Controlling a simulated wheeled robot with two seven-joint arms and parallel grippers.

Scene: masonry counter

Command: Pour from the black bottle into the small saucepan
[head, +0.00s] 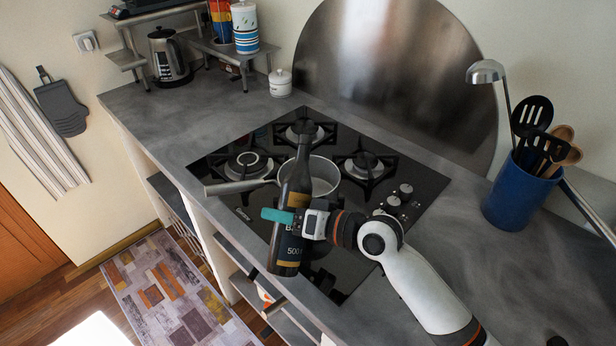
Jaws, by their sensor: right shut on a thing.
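The black bottle (292,215) is in my right gripper (290,216), which is shut around its middle. The bottle is close to upright, its neck up and its base over the hob's front edge. The small saucepan (325,176) stands on the hob behind the bottle, its handle (235,187) pointing left. The bottle hides part of the pan's left side and its contents cannot be made out. No liquid stream shows. My left gripper is not in view.
The black hob (225,165) has free burners to the left, back and right of the pan. A blue utensil pot (517,195) with spoons stands at the right. A white lidded jar (280,84) and a kettle (167,56) stand at the back left. The left counter is clear.

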